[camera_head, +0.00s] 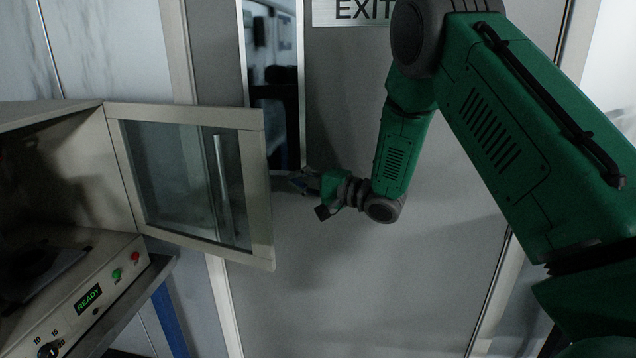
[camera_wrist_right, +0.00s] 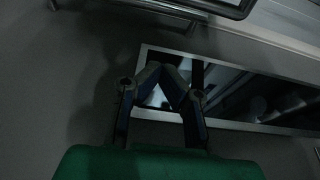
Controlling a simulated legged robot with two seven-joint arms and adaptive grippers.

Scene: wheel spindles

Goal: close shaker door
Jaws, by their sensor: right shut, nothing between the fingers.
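The shaker (camera_head: 75,285) stands at the left in the head view, with a control panel on its front. Its door (camera_head: 262,185) is swung wide open, a pale frame around a glass pane (camera_head: 170,180). My right gripper (camera_head: 296,181) is just right of the door's outer edge; whether it touches the door I cannot tell. In the right wrist view my right gripper's fingers (camera_wrist_right: 162,72) meet at the tips with nothing between them. The dark bar-edged frame at the top of that view is cut off. My left gripper is not in view.
A grey room door (camera_head: 400,290) with an EXIT sign (camera_head: 352,11) and a narrow window (camera_head: 274,100) stands behind my right arm. The window also shows in the wrist view (camera_wrist_right: 250,95). The shaker rests on a grey stand with a blue leg (camera_head: 168,318).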

